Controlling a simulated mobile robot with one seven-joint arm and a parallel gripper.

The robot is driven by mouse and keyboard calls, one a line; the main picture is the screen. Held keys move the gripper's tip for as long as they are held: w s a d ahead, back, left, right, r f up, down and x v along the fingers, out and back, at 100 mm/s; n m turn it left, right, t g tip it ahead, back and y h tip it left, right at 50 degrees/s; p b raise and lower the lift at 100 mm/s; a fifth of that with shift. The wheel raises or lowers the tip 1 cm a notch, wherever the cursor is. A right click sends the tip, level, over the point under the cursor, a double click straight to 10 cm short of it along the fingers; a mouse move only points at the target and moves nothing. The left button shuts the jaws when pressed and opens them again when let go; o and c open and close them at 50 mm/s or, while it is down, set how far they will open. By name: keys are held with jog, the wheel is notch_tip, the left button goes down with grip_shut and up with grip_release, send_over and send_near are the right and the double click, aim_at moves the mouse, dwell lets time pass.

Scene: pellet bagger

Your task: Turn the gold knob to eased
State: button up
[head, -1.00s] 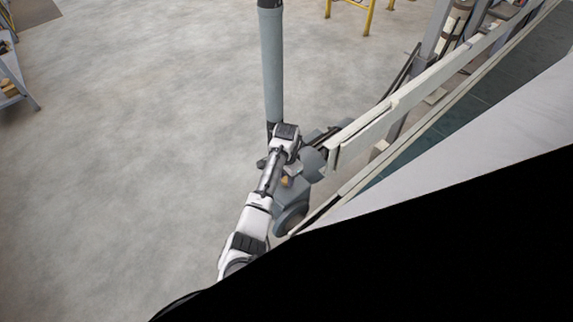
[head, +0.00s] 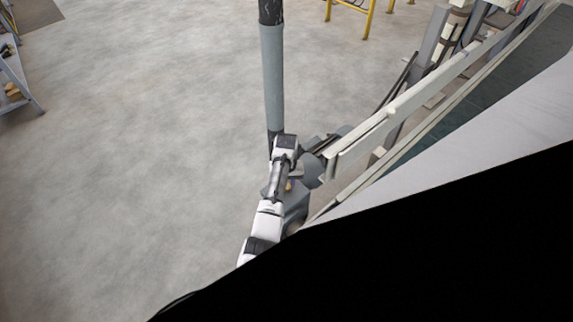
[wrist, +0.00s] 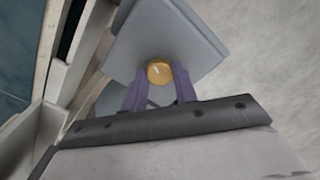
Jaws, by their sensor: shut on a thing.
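The gold knob (wrist: 159,72) shows in the wrist view as a round gold disc with a small pale mark on its face. It sits on a grey, flat-faced housing (wrist: 190,35). My gripper (wrist: 160,82) is shut on the knob, with a purple finger on each side of it. In the head view, a small bit of the gold knob (head: 289,186) shows beside my arm, and the rest is hidden. The knob's setting labels cannot be read in either view.
A tall grey post (head: 273,80) rises just beyond my wrist. Pale rails (head: 400,105) of the machine run close on the right. A grey shelf unit (head: 15,80) stands at the far left. A yellow frame (head: 350,15) stands at the back. The floor on the left is clear.

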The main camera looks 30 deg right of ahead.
jog(key=n+p, duration=0.1)
jog(key=n, duration=0.3)
jog(key=shift+a+n, duration=0.1)
jog(key=shift+n, duration=0.2)
dwell(0.3)
jog(key=o, duration=1)
jog(key=shift+c, duration=0.2)
notch_tip(320, 180, up, 14)
jog(key=b, duration=0.1)
jog(key=shift+f, duration=0.1)
